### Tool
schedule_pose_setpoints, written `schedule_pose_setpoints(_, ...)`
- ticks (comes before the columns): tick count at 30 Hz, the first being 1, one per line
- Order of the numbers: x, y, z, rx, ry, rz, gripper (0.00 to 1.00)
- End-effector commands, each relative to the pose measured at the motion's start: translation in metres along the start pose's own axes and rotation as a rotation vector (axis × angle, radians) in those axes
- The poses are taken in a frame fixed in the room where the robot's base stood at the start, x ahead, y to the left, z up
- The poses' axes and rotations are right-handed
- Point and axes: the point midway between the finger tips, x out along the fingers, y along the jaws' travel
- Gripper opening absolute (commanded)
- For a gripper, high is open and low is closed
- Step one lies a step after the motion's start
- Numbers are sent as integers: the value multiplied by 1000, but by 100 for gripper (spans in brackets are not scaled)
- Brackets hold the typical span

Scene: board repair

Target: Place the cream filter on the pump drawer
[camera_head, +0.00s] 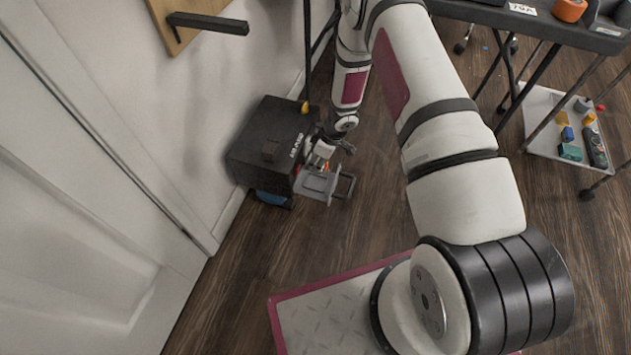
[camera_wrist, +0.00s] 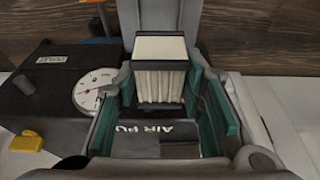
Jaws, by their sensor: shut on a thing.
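The cream filter (camera_wrist: 158,68), a pleated block with a pale flat top, shows in the wrist view between the fingertips of my gripper (camera_wrist: 160,82). My gripper is shut on it, its teal-lined fingers on either side. The grey pump drawer (camera_wrist: 160,16) extends behind the filter. In the head view the drawer (camera_head: 316,187) sticks out from the black air pump (camera_head: 262,140), with my gripper (camera_head: 323,165) at the drawer. I cannot tell whether the filter touches the drawer floor. The filter is not clear in the head view.
A round gauge (camera_wrist: 95,90) and a yellow knob (camera_wrist: 28,142) are on the pump, beside my gripper. The white wall (camera_head: 205,100) stands close to the pump. A cart (camera_head: 555,120) with small parts is at the right. Floor in front of the drawer is clear.

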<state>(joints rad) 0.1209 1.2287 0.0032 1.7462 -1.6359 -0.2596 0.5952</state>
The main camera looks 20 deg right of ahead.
Motion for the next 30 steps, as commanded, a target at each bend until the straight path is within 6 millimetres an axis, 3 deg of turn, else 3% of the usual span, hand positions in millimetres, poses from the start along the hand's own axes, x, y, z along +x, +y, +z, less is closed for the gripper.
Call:
schedule_pose_setpoints(1, 16, 0, 6, 2, 0, -1, 9)
schedule_pose_setpoints(4, 34, 0, 11, 1, 0, 0, 9)
schedule_pose_setpoints(14, 57, 0, 18, 1, 0, 1, 9)
schedule_pose_setpoints(21, 90, 0, 28, 1, -1, 0, 9)
schedule_pose_setpoints(30, 92, 0, 28, 0, 0, 1, 9)
